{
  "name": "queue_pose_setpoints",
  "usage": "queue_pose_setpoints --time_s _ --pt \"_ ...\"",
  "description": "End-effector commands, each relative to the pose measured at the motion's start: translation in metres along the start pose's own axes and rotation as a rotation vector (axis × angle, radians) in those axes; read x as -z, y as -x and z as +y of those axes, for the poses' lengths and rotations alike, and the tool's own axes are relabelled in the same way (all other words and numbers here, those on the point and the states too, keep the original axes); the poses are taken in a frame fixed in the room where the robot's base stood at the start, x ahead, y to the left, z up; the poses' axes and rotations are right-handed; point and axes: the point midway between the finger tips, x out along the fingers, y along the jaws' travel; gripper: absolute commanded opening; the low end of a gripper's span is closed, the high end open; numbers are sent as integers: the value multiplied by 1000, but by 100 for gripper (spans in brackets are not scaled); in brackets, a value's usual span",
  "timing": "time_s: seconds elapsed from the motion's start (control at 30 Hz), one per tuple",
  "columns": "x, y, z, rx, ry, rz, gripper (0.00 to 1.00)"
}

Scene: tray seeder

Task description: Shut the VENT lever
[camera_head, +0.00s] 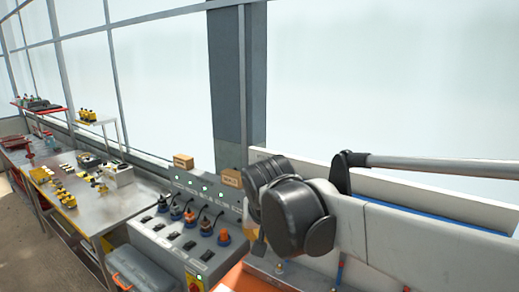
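A grey control panel (172,240) stands left of the centre, with several black levers and switches on its sloped face. Some levers rise from blue or orange bases, such as one with an orange part (223,237) near its right end. The labels are too small to read, so I cannot tell which lever is VENT. My gripper (290,222), black and seen from behind, is just right of the panel, in front of the pale machine wall. Its fingertips are hidden or unclear, and no hold on a lever shows.
Two small cardboard boxes (183,161) (231,178) sit along the panel's back edge. A metal bench (110,208) with yellow items stands to the left. A grey case (143,270) lies below the panel. A dark post (226,85) rises behind. Open floor shows at lower left.

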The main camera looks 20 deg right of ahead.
Motion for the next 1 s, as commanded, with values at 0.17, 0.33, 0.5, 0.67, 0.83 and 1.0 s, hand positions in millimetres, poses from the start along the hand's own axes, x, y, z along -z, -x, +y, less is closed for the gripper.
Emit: queue_pose_setpoints --time_s 0.17,0.33,0.5,0.67,0.83,1.0 --pt "91 24 -9 -86 -129 -7 0" --pt "157 26 -16 -165 -249 0 0" --pt "213 21 -22 -240 -366 19 0" --pt "248 12 -25 -295 -451 41 0" --pt "264 4 -26 -326 -502 56 0" --pt "267 0 -26 -333 -514 60 0"
